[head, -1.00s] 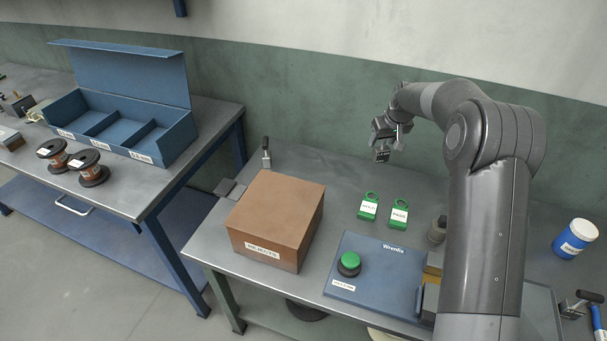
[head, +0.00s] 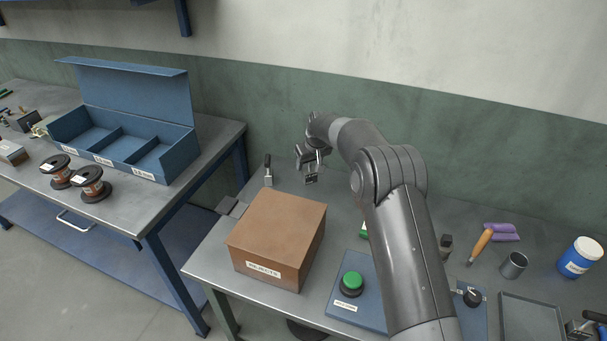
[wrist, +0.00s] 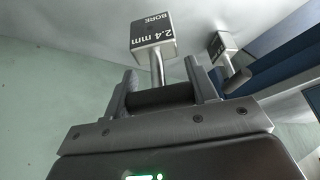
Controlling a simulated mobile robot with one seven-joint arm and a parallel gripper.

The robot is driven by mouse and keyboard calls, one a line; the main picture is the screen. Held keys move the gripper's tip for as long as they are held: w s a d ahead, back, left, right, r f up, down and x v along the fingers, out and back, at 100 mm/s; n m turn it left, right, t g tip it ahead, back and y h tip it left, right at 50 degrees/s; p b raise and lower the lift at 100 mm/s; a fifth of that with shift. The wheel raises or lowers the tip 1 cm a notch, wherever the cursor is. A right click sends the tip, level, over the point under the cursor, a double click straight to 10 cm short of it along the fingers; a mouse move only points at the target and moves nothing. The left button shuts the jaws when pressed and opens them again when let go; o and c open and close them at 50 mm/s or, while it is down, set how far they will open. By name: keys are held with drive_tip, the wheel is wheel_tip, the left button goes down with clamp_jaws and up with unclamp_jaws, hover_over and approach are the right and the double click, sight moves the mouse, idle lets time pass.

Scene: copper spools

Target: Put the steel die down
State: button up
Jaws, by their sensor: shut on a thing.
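The wrist view shows the die (wrist: 153,38) beyond the fingers (wrist: 163,93), marked "2.4 mm" and "BORE". The die appears clear of the bench top (head: 345,205) in the head view.
A similar block with a dark handle (head: 268,172) stands at the bench's back left, near grey plates (head: 231,206) and the brown box (head: 238,245) labelled "REJECTS". A blue compartment box (head: 172,160) and copper spools (head: 92,185) are on the left bench.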

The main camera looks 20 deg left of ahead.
drive_tip(key=shift+a+f, duration=0.35)
drive_tip(key=shift+f, duration=0.5)
drive_tip(key=shift+a+f, duration=0.35)
drive_tip(key=shift+f, duration=0.45)
drive_tip(key=shift+a+f, duration=0.35)
drive_tip(key=shift+f, duration=0.5)
drive_tip(key=shift+f, duration=0.1)
drive_tip(key=o, duration=1.4)
drive_tip(key=shift+f, duration=0.1)
drive_tip(key=v, duration=1.2)
